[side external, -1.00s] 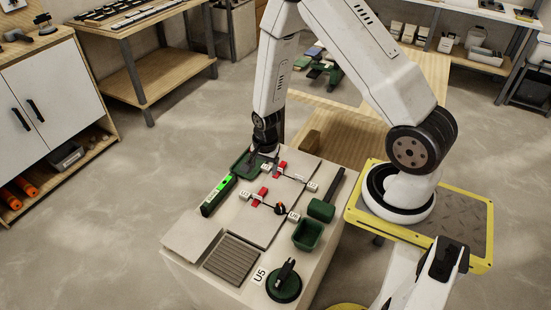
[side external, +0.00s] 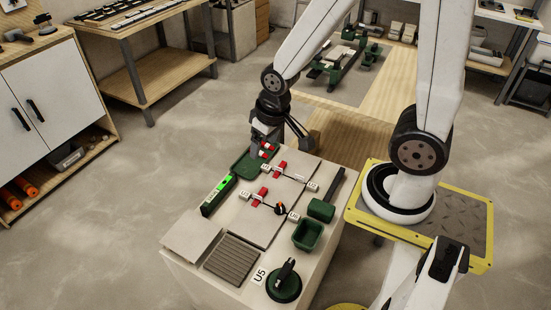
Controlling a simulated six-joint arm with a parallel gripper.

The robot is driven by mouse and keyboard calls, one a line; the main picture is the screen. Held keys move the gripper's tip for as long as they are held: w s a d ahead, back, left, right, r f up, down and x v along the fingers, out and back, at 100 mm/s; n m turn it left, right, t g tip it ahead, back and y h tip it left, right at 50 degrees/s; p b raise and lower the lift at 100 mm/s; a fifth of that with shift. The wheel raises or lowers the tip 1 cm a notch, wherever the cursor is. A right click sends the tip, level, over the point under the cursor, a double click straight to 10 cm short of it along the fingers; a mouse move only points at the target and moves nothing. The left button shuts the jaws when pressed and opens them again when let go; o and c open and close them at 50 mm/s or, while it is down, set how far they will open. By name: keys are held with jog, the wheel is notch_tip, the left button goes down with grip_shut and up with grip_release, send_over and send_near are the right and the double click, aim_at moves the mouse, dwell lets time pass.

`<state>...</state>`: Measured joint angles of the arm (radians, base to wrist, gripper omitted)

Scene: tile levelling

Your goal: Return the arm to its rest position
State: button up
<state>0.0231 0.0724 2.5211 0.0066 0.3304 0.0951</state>
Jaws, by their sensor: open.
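My gripper (side external: 266,138) points down over the green tray (side external: 245,166) at the far left part of the pale work block. It is open. A red piece (side external: 266,150) shows right by the fingertips, at the tray's edge; I cannot tell whether it touches them. Two more red pieces (side external: 280,169) (side external: 259,197) sit at the joints between the grey tiles (side external: 258,220). Small white labelled tags lie near them. My arm is bent, with its upper part running out of the top of the view.
A green level (side external: 217,195) with a lit display lies left of the tiles. A green mallet (side external: 324,206), a green box (side external: 308,234) and a round green suction cup (side external: 284,283) stand on the right and front. A wooden table (side external: 390,95) is behind.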

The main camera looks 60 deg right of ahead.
jog(key=shift+s+a+r+n, duration=0.3)
jog(key=shift+s+r+n, duration=0.3)
jog(key=shift+n, duration=0.1)
